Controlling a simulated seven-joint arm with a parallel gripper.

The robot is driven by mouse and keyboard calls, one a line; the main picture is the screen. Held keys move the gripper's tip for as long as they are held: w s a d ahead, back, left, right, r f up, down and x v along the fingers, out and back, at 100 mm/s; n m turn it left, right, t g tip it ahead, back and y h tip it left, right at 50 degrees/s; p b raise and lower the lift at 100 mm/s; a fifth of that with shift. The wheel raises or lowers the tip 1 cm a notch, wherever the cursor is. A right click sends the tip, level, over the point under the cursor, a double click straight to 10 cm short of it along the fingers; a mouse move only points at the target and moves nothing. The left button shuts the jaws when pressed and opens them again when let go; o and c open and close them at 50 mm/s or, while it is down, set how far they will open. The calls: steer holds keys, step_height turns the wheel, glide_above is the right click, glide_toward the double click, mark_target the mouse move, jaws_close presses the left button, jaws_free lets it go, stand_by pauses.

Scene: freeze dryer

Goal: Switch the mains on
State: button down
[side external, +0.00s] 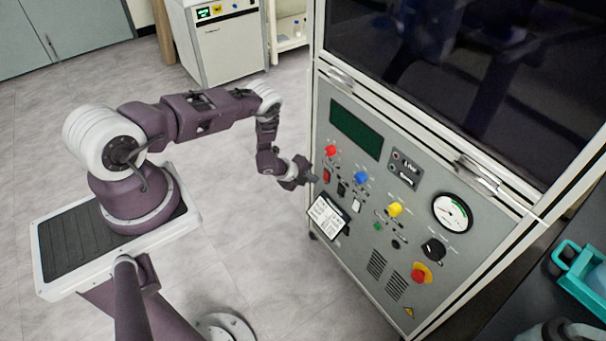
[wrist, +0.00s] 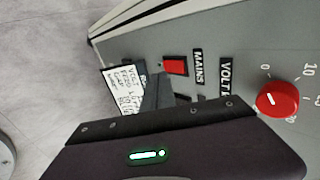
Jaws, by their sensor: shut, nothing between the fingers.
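The mains switch (wrist: 175,65) is a red rocker on the grey front panel, beside a black label reading MAINS (wrist: 199,66) in the wrist view. In the side view the red rocker (side external: 326,176) sits at the panel's left, below a red knob. My gripper (side external: 313,180) is shut and empty, its tip just left of the rocker in that view. In the wrist view my shut fingers (wrist: 158,88) point at the panel just below and left of the rocker. I cannot tell whether they touch the panel. Part of the panel behind the fingers is hidden.
A red knob (wrist: 277,99) with a VOLT label stands out to the right. A white handwritten card (side external: 327,217) hangs on the panel below the switches. Blue (side external: 361,177) and yellow (side external: 395,209) knobs and a red emergency button (side external: 419,275) protrude further right.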

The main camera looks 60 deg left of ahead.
mark_target(326, 176)
steer(key=v, duration=1)
steer(key=shift+s, duration=0.3)
steer(key=shift+s+f, duration=0.15)
steer(key=shift+f, duration=0.55)
steer(key=shift+f, duration=0.1)
steer(key=w+r+x, duration=0.1)
steer(key=x, duration=1.2)
steer(key=shift+w+r, duration=0.4)
